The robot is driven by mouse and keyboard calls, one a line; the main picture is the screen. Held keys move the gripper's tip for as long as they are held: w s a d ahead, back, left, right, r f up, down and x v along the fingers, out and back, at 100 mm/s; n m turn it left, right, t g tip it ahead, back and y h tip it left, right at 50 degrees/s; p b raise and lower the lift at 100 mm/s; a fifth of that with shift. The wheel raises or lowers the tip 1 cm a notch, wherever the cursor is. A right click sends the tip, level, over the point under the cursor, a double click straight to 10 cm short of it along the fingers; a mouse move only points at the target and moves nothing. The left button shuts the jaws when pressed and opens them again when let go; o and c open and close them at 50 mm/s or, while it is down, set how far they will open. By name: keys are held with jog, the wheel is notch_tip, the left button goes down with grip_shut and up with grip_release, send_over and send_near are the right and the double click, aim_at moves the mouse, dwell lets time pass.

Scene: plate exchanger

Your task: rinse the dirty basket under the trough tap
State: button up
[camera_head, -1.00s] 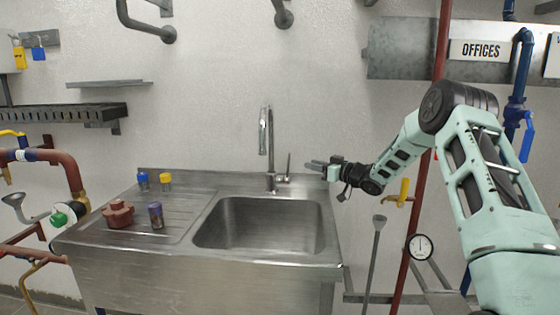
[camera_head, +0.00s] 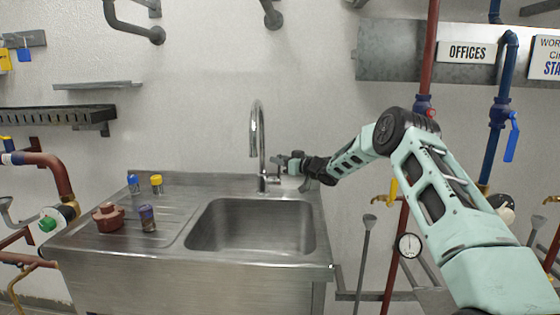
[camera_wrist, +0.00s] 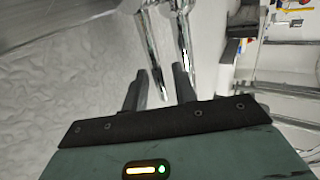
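The chrome tap (camera_head: 257,140) stands behind the trough (camera_head: 250,228); its curved spout hangs over the basin, and no water shows. My gripper (camera_head: 283,162) is right beside the tap's base, at its side lever, and partly hides it. In the wrist view its two dark fingers (camera_wrist: 160,70) are apart, with a chrome rod (camera_wrist: 155,65) reaching between them; contact is unclear. A small purplish-brown cylinder (camera_head: 147,219) and a red-brown fitting (camera_head: 108,217) stand on the drainboard; I cannot tell for sure which is the dirty basket.
Small blue-capped (camera_head: 133,184) and yellow-capped (camera_head: 157,184) items stand at the drainboard's back. The basin looks empty. A wall shelf (camera_head: 98,85) hangs above left. A red pipe (camera_head: 412,150), a yellow-handled tap (camera_head: 388,195) and a gauge (camera_head: 409,245) are right of the trough.

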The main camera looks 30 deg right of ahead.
grip_shut()
jog(key=shift+s+a+f+n+b, duration=0.2)
jog(key=shift+f+n+b, duration=0.1)
jog(key=shift+b, duration=0.75)
jog(key=shift+s+a+r+n+t+y+b, duration=0.2)
jog(key=shift+s+n+t+y+b, duration=0.15)
jog(key=shift+b, duration=0.3)
jog(key=shift+w, duration=0.1)
grip_release()
jog(key=shift+d, duration=0.1)
jog(key=r+v, duration=0.1)
jog(key=v, duration=1.1)
jog(key=shift+f+b, duration=0.35)
jog(key=shift+f, duration=0.1)
